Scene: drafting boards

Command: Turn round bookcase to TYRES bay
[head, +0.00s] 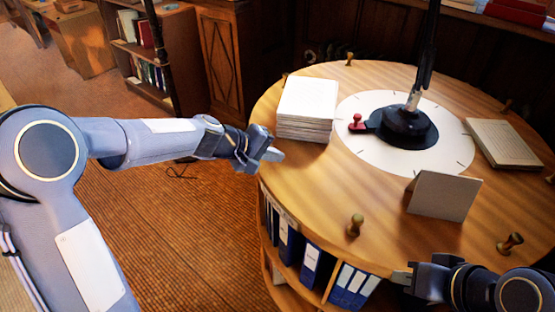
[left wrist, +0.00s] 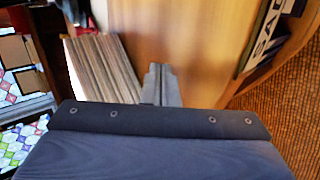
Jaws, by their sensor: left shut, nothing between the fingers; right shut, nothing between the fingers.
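The round bookcase (head: 300,190) has a wooden top with upright turned pegs, such as one at the front (head: 355,225), around its rim. A white disc (head: 375,165) with dark tick marks lies at its centre, under a black base (head: 405,127) with a red-knobbed piece (head: 357,123). Blue binders (head: 310,264) fill the lower bays. A sign (left wrist: 268,30) in the left wrist view shows part of a word starting "SA"; I see no TYRES label. My left gripper (head: 272,154) is shut at the top's left edge; contact is unclear. My right gripper (head: 402,276) is shut at the front edge.
A paper stack (head: 306,108), a folded card (head: 444,195) and a pad (head: 503,143) rest on the top. A dark pole rises from the centre. A wooden cabinet (head: 225,60) and bookshelf (head: 150,60) stand behind left.

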